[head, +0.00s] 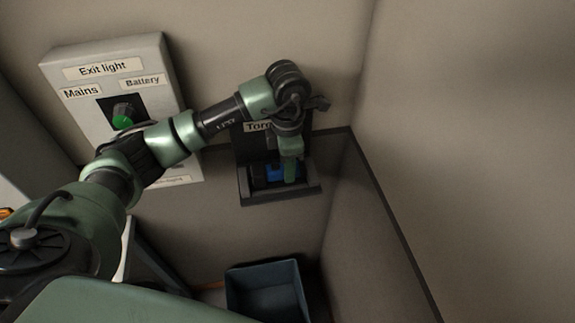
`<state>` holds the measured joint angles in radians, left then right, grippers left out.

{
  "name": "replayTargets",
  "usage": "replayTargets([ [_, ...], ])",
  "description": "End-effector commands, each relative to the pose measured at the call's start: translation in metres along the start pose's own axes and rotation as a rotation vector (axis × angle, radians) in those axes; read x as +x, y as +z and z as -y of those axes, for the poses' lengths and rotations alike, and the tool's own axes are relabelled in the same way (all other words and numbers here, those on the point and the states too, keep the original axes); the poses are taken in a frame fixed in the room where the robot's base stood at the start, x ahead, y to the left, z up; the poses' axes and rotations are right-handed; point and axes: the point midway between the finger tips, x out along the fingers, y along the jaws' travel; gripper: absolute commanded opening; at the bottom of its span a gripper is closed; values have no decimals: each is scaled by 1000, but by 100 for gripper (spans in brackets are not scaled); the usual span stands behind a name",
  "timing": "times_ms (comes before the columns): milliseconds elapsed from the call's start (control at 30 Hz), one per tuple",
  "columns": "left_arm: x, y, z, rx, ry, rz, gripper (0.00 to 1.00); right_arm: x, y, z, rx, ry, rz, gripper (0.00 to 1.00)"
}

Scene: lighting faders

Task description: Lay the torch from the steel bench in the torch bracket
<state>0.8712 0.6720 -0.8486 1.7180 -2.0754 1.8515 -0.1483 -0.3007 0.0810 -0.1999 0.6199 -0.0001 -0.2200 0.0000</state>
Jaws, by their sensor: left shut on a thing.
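The torch bracket (243,187) is a dark holder on the wall, with a label beginning "Tor" partly hidden by my arm. The torch (275,174) is blue and black and lies low in the bracket, just behind its front lip. My left gripper (290,177) reaches down over the bracket and is shut on the torch. The gripper hides part of the torch, so I cannot tell if it rests fully on the bracket. My right gripper is not in view. The steel bench cannot be made out.
A grey wall panel (152,61) labelled "Exit light", "Mains" and "Battery" carries a green knob (123,116) left of the bracket, partly behind my left arm. A dark blue open bin (268,287) stands below. A wall corner is close on the bracket's right.

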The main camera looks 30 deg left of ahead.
Motion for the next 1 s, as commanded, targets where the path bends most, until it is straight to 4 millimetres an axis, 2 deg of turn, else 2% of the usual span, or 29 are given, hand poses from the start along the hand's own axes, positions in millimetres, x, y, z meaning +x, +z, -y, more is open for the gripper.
replayTargets([
  [867,8,0,0,0,1,1,0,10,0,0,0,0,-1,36],
  [900,8,0,0,0,1,1,42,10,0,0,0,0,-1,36],
  [967,8,0,0,0,0,0,56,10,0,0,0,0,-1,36],
  [1000,8,0,0,0,0,0,56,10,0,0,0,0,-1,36],
])
